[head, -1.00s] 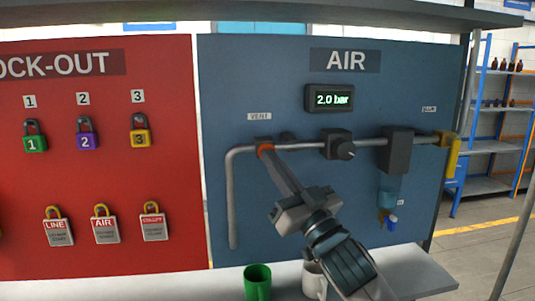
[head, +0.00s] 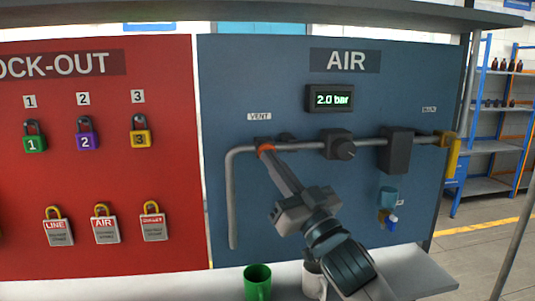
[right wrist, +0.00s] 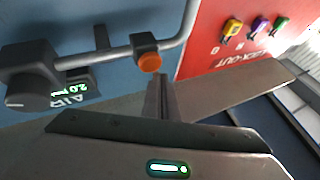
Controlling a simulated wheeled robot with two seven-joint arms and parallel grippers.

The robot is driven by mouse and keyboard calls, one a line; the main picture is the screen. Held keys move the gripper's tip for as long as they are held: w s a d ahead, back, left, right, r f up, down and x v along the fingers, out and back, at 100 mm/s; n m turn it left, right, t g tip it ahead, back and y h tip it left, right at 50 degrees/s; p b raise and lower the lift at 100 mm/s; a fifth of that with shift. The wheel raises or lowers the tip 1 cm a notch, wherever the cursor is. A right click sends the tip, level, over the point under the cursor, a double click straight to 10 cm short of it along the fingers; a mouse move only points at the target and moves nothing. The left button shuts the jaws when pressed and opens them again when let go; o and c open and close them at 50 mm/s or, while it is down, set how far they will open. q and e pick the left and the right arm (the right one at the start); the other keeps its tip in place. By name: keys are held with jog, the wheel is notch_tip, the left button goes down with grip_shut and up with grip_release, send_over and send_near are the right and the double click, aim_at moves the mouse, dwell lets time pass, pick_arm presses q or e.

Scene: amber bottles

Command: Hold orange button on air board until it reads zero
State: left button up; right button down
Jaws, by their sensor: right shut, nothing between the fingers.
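The AIR board (head: 230,100) is blue, and its display (head: 330,98) reads 2.0 bar. The orange button (head: 265,149) sits on a dark block on the grey pipe, below the VENT label (head: 259,116). It also shows in the right wrist view (right wrist: 150,62). My right gripper (head: 270,157) is shut and empty. Its fingertips (right wrist: 160,78) are at the button's lower edge; I cannot tell whether they touch it. In the head view the fingers partly cover the button. My left gripper is not in view.
A black knob (head: 344,150) and a black block (head: 396,150) sit on the pipe (head: 295,146); a yellow handle (head: 451,152) is at its right end. The red LOCK-OUT board (head: 180,200) with padlocks is left. A green mug (head: 257,283) and a white mug (head: 313,284) stand below.

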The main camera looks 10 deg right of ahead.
jog(key=shift+w, duration=0.95)
dwell(1.6)
jog(key=shift+s, duration=0.15)
dwell(3.9)
jog(key=shift+s+p, duration=0.5)
jog(key=shift+s, duration=0.3)
jog(key=shift+s+p, duration=0.85)
jog(key=shift+s, duration=1.65)
